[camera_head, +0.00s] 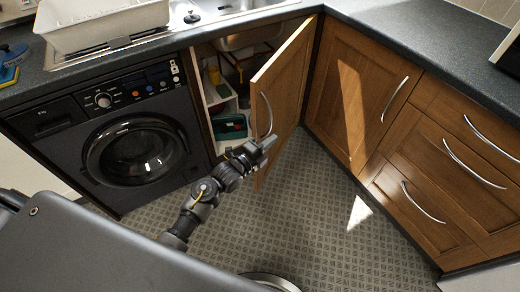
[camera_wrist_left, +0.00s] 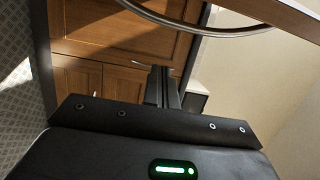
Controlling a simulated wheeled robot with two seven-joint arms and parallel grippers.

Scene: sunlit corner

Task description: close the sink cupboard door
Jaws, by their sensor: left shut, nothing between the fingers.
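The sink cupboard door (camera_head: 287,76) is wooden with a curved metal handle (camera_head: 267,112). It stands partly open, swung out from the cupboard beneath the sink. My left gripper (camera_head: 269,142) is at the lower end of the handle, close to the door's free edge. The gripper is shut and empty; I cannot tell whether it touches the door. The left wrist view shows its closed fingers (camera_wrist_left: 162,86), with a curved metal bar (camera_wrist_left: 200,30) above them, apparently the handle. My right gripper is not in view.
The open cupboard shows shelves and a green box (camera_head: 231,127). A black washing machine (camera_head: 137,150) stands left of it. A closed wooden cupboard (camera_head: 350,90) and drawers (camera_head: 440,170) stand to the right. A dish rack (camera_head: 100,20) is on the worktop. The tiled floor (camera_head: 310,220) is clear.

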